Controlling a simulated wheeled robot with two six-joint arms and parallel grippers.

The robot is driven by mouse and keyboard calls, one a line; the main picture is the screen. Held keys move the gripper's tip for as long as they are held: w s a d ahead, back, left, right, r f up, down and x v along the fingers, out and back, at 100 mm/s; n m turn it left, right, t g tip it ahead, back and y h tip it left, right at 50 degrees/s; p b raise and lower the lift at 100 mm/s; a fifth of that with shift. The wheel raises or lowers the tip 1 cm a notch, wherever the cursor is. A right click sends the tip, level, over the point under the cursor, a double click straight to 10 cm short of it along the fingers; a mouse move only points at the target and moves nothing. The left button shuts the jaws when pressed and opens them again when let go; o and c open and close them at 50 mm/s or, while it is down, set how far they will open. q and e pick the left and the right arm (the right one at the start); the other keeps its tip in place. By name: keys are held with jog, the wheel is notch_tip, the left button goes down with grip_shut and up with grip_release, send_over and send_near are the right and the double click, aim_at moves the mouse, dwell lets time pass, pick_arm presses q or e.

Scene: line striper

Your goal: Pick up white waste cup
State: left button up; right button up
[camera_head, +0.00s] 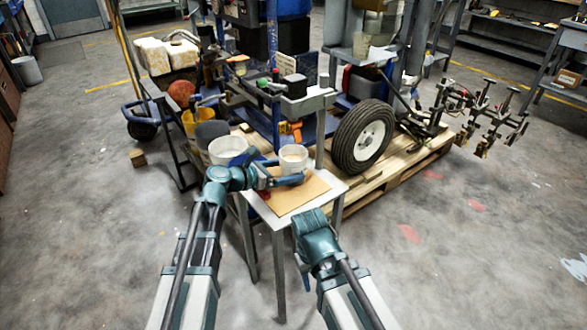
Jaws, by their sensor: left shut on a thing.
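The white waste cup (293,158) stands upright over the brown board on the small table, at the centre of the view. My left gripper (290,179) reaches in from the left and is shut on the cup low on its near side. I cannot tell whether the cup touches the board. My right gripper (303,268) hangs in front of the table's right side, pointing down. Its fingers are too small and dark to show their gap.
The small table (330,185) carries a brown board (301,194). A larger white bucket (228,149) stands behind my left wrist. A wheeled machine with a black tyre (363,136) sits on a wooden pallet (400,165) behind.

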pick_arm(q)
grip_shut()
jog(key=shift+r, duration=0.1)
pick_arm(e)
jog(key=shift+r, duration=0.1)
